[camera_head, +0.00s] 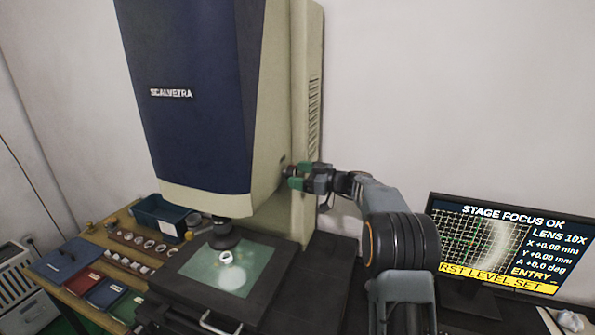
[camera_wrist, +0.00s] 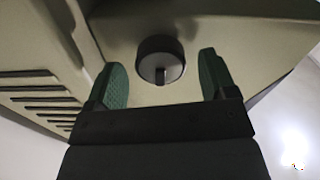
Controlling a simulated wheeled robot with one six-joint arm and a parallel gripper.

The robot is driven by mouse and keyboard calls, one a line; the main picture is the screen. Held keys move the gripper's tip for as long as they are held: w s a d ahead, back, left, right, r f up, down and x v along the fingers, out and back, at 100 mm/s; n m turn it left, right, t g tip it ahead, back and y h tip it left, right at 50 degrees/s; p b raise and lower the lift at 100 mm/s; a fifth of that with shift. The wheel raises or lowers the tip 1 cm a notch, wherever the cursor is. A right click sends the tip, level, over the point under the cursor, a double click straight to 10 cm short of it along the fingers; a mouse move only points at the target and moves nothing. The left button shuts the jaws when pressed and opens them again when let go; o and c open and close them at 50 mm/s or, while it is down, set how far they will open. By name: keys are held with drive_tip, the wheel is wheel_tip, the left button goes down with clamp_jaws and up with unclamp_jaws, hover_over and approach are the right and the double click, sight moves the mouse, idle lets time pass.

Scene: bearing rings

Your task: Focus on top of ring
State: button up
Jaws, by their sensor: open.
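A pale ring (camera_head: 226,257) lies on the lit glass stage (camera_head: 200,268) of the measuring machine (camera_head: 195,90), under its dark lens (camera_head: 223,236). My gripper (camera_head: 288,175) is at the machine's right side, close to a dark round knob. In the wrist view the knob (camera_wrist: 160,58) sits between the two green fingers of my gripper (camera_wrist: 163,82), with a gap on each side. The fingers are open. The monitor (camera_head: 495,248) reads "STAGE FOCUS OK", "LENS 10X" and "FIRST LEVEL SET", partly cut off, with a blurred pale arc on a grid.
A wooden bench (camera_head: 120,225) at the left holds a blue bin (camera_head: 160,216), a rack with several rings (camera_head: 140,242), and blue, red and green flat boxes. The wall behind my arm is bare.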

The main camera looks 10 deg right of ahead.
drive_tip(key=shift+w+a, duration=0.2)
drive_tip(key=shift+a, duration=0.15)
drive_tip(key=c, duration=0.9)
drive_tip(key=shift+c, duration=0.2)
drive_tip(key=shift+f+b, duration=0.1)
drive_tip(key=shift+b, duration=0.25)
